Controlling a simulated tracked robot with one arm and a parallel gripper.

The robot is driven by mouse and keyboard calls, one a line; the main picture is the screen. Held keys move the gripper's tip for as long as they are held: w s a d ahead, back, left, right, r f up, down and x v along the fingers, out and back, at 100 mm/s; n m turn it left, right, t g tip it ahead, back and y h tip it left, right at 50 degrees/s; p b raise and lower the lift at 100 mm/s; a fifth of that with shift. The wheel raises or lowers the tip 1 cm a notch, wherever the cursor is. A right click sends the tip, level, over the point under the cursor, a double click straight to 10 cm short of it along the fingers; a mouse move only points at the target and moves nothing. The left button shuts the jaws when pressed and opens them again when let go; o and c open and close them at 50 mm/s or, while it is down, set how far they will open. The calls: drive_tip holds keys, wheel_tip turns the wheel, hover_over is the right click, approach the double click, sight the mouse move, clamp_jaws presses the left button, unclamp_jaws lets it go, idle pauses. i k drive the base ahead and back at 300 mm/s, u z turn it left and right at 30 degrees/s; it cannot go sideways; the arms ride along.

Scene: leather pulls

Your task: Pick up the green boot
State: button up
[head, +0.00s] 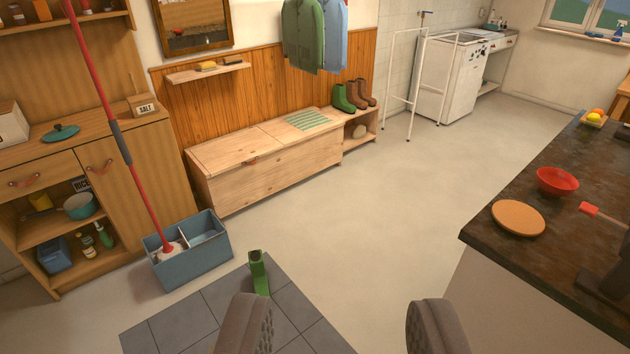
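A green boot-shaped thing (259,272) stands on the grey floor tiles, just beyond my left finger. Its lower end is close to that finger in the picture, and I cannot tell if they touch. More green boots (343,97) stand on the end of the low wooden bench at the back, beside brown boots (366,92). My gripper (340,322) is open and empty, with its two grey fingers wide apart at the bottom of the view. Bare floor shows between them.
A blue-grey mop bucket (188,262) with a red-handled mop (110,125) stands left of the tiles. A wooden cabinet (130,190) is at left. A dark-topped counter (490,228) fills the right. The middle floor is clear.

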sight(257, 262)
drive_tip(key=u, duration=0.05)
drive_tip(key=i, duration=1.65)
drive_tip(key=u, duration=0.5)
drive_tip(key=i, duration=1.35)
drive_tip(key=u, duration=0.25)
